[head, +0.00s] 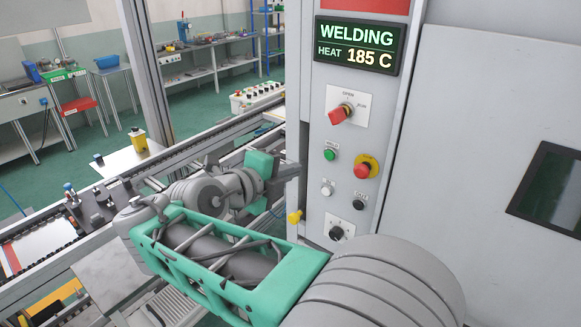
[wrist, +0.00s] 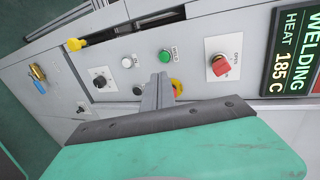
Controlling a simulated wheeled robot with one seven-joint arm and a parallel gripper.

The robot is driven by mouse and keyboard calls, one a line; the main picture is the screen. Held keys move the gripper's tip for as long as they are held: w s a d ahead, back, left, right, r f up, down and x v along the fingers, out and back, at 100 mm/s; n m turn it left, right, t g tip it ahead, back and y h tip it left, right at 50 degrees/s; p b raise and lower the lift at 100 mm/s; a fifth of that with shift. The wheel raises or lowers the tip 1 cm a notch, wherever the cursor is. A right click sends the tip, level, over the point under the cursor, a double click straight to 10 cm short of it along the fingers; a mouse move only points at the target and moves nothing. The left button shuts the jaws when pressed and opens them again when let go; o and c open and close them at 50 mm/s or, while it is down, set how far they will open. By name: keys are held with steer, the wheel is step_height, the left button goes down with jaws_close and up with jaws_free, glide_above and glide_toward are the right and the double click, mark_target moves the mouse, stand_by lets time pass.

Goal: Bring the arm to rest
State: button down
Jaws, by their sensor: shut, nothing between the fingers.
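My arm reaches across the head view, with its green-framed link (head: 215,262) in front. My gripper (head: 292,170) is at the left edge of the control panel and partly hidden in the head view. In the wrist view its fingers (wrist: 158,90) are together, with nothing seen between them. They point toward the panel's buttons and cover part of the red stop button. I cannot tell whether they touch the panel.
The panel has a display (head: 355,47) reading "WELDING HEAT 185 C", a red selector (head: 342,114), a green button (head: 330,154), a red stop button (head: 362,171) and a black knob (head: 336,233). A conveyor rail (head: 60,222) runs at left. A cabinet door (head: 480,130) stands at right.

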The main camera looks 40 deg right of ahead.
stand_by(0.4)
steer(key=w+a+f+n+t+y, duration=0.15)
steer(key=a+f+n+y, duration=0.3)
steer(key=f+n, duration=0.5)
steer(key=w+a+f+n+y, duration=0.3)
steer(key=a+f+n, duration=0.3)
steer(key=n, duration=0.7)
steer(key=s+a+f+n+y+b, duration=0.1)
steer(key=s+a+f+n+y, duration=0.1)
steer(key=a+n, duration=0.4)
steer(key=s+a+f+n+y+b, duration=0.1)
steer(key=s+a+n+y+b, duration=0.1)
steer(key=a+n+y, duration=0.3)
steer(key=s+a+t, duration=0.1)
steer(key=a, duration=0.3)
steer(key=shift+s+a+f+n, duration=0.2)
steer(key=shift+a+f+n, duration=0.05)
steer(key=shift+f+n, duration=0.15)
stand_by(2.1)
